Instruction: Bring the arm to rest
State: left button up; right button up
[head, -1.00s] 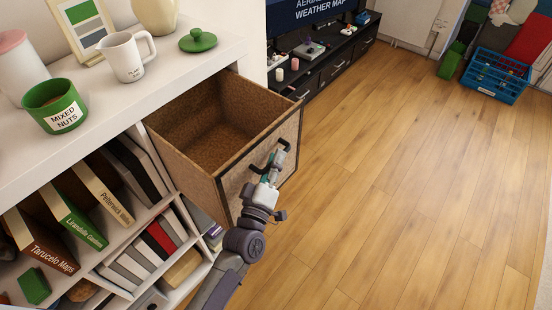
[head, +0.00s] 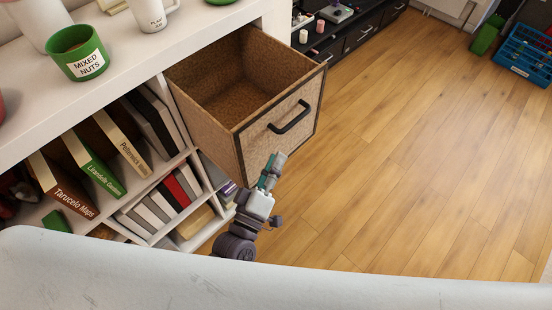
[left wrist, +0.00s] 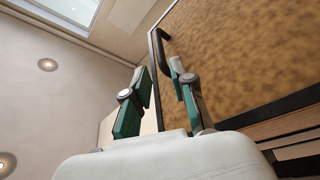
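My left gripper (head: 272,172) is in front of the open cork-brown drawer (head: 251,150), below its black bar handle (head: 291,118). In the head view the handle looks clear of the fingers. In the left wrist view the gripper (left wrist: 158,98) has its two green-and-grey fingers apart with nothing between them. The drawer front (left wrist: 245,60) and its handle (left wrist: 157,52) show beyond the fingers. The drawer is pulled out of the white shelf (head: 130,62) and looks empty inside. My right gripper is not in view.
Books (head: 98,172) stand in the shelf cubes left of my arm. A green mixed-nuts tin (head: 78,52) and a white mug (head: 150,12) are on the shelf top. A black media unit (head: 362,34) stands behind. The wooden floor (head: 420,150) to the right is clear.

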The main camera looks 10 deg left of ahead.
pick_arm(q)
jog(key=s+a+f+m+g+y, duration=0.1)
jog(key=s+a+f+m+g, duration=0.15)
jog(key=f, duration=0.75)
jog(key=s+a+f+m+g+y, duration=0.1)
jog(key=s+a+f+m+g, duration=0.15)
jog(key=f, duration=0.75)
jog(key=s+a+f+m+g+y, duration=0.15)
jog(key=f+g, duration=0.25)
jog(key=f, duration=0.7)
jog(key=s+a+f+m+g+y, duration=0.1)
jog(key=s+a+f+g, duration=0.2)
jog(key=s+f, duration=0.3)
jog(key=s+a+f+m+g+y, duration=0.1)
jog(key=s+a+f+g, duration=0.2)
jog(key=s, duration=0.9)
jog(key=s+a+f+m+g+y, duration=0.1)
jog(key=s+a+f+m+g, duration=0.1)
jog(key=s+a+f, duration=0.4)
jog(key=s+f+g, duration=0.1)
jog(key=s+f, duration=0.2)
jog(key=s, duration=0.1)
jog(key=shift+a, duration=0.25)
